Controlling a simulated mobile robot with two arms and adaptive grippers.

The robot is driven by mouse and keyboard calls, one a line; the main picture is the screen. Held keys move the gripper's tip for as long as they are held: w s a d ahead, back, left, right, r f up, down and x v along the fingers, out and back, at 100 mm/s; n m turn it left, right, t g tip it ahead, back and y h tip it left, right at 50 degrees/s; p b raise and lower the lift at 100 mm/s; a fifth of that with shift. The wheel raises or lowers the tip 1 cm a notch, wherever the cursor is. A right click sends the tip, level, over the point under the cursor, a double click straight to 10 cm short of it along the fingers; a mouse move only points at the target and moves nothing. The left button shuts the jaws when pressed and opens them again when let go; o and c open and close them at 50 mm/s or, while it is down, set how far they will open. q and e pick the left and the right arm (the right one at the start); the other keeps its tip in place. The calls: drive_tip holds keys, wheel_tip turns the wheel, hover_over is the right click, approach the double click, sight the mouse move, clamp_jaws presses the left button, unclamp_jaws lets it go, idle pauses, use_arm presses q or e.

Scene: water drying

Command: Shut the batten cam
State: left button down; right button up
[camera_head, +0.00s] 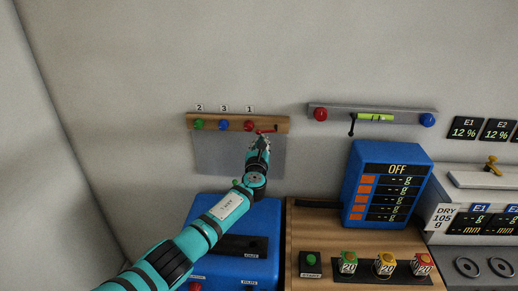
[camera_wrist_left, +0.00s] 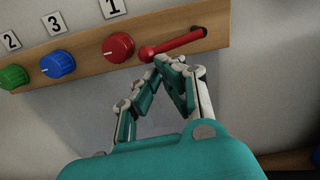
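A wooden batten (camera_head: 240,123) on the wall carries green, blue and red knobs under the labels 2, 3 and 1. At its right end is a red lever (camera_head: 266,131), which I take for the batten cam. In the left wrist view the red lever (camera_wrist_left: 185,42) slants up to the right from a round end beside the red knob (camera_wrist_left: 118,47). My left gripper (camera_head: 261,140) is just below the lever. Its fingertips (camera_wrist_left: 169,62) are together, near the lever's round end; I cannot tell whether they touch it. My right gripper is not in view.
A grey rail (camera_head: 390,117) with a red knob, a green-yellow piece and a blue knob is on the wall to the right. A blue box with a display (camera_head: 385,185) stands on the wooden bench (camera_head: 325,235). A blue unit (camera_head: 262,215) is below the batten.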

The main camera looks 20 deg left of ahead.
use_arm(q)
drive_tip(key=shift+a+r, duration=0.25)
drive_tip(key=shift+a, duration=0.05)
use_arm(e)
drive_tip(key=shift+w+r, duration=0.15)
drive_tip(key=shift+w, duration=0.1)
use_arm(q)
drive_tip(key=shift+a, duration=0.1)
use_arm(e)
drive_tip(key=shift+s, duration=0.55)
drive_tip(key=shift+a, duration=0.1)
